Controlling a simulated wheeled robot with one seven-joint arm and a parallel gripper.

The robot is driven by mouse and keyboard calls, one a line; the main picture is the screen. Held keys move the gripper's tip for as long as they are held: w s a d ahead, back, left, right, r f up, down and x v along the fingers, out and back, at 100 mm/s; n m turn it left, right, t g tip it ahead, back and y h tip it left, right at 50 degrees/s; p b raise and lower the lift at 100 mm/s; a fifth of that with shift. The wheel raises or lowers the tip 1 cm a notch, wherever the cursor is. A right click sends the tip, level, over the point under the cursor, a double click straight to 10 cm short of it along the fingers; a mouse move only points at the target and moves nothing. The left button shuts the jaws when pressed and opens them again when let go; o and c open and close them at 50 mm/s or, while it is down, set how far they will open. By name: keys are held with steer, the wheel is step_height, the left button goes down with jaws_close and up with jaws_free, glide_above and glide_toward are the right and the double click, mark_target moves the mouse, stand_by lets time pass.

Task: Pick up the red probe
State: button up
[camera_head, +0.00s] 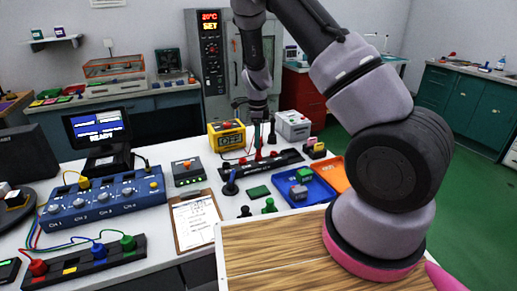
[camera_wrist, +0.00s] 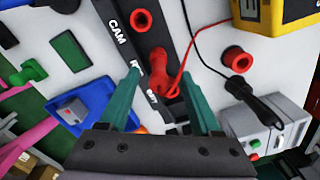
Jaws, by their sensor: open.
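The red probe (camera_wrist: 165,78) stands in a black labelled strip (camera_wrist: 118,32) in the wrist view, with a red cable running from it towards the yellow meter (camera_wrist: 284,8). My gripper (camera_wrist: 160,70) is open, with its two teal fingers on either side of the probe and a gap on both sides. In the head view my gripper (camera_head: 263,128) points down over the black strip (camera_head: 285,158), beside the yellow meter (camera_head: 227,136). The probe is small and partly hard to make out there.
A black probe (camera_wrist: 243,90) with a black cable lies near a red ring (camera_wrist: 237,58) and a grey box (camera_wrist: 250,125). A blue tray (camera_head: 318,193) and an orange tray (camera_head: 338,176) lie right of the clipboard (camera_head: 195,220). A blue channel unit (camera_head: 105,198) stands left.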

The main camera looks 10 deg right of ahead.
mark_target(258, 154)
step_height(258, 154, down, 5)
steer(key=shift+d, duration=0.1)
jaws_close()
steer(key=shift+r, duration=0.1)
